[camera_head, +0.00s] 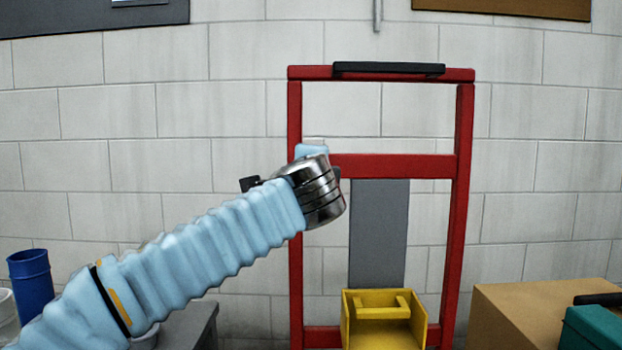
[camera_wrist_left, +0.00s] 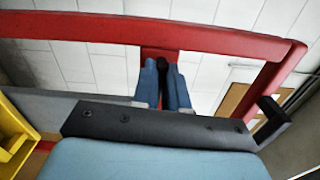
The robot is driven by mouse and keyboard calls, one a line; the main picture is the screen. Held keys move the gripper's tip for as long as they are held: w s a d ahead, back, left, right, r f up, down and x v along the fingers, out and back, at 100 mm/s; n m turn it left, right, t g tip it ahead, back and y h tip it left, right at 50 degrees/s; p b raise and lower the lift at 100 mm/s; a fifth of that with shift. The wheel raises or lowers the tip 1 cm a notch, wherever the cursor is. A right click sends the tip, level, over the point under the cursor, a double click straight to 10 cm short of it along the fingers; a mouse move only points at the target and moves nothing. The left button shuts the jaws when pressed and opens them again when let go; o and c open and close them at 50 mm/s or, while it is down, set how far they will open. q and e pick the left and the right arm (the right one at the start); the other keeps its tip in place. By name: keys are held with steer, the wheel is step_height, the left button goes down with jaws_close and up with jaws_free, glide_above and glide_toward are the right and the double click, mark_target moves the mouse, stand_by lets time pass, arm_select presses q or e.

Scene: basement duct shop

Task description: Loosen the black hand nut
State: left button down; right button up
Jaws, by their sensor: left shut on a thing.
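The black hand nut (camera_wrist_left: 173,78) shows in the left wrist view as a dark rounded piece between two blue fingers, in front of a red post. My left gripper (camera_wrist_left: 167,88) is shut on it. In the head view my left gripper (camera_head: 326,182) is at the left part of the red frame (camera_head: 392,166), near its middle crossbar. The metal wrist hides the fingers and nearly all of the nut there. My right gripper is in neither view.
A grey panel (camera_head: 379,232) hangs below the crossbar, with a yellow bin (camera_head: 418,325) low in front. A black grip (camera_head: 389,68) tops the frame. A cardboard box (camera_head: 540,312) and green case (camera_head: 592,328) stand at right. A blue cup (camera_head: 31,283) stands at left.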

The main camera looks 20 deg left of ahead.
arm_select(q)
steer(key=shift+f+n+b, duration=0.15)
steer(key=shift+n+b, duration=0.15)
steer(key=shift+n, duration=0.3)
steer(key=c, duration=1.2)
jaws_free()
steer(key=shift+o, duration=0.2)
steer(key=shift+s, duration=0.1)
steer(key=v, duration=1.3)
steer(key=shift+s, duration=0.3)
steer(key=shift+d, duration=0.1)
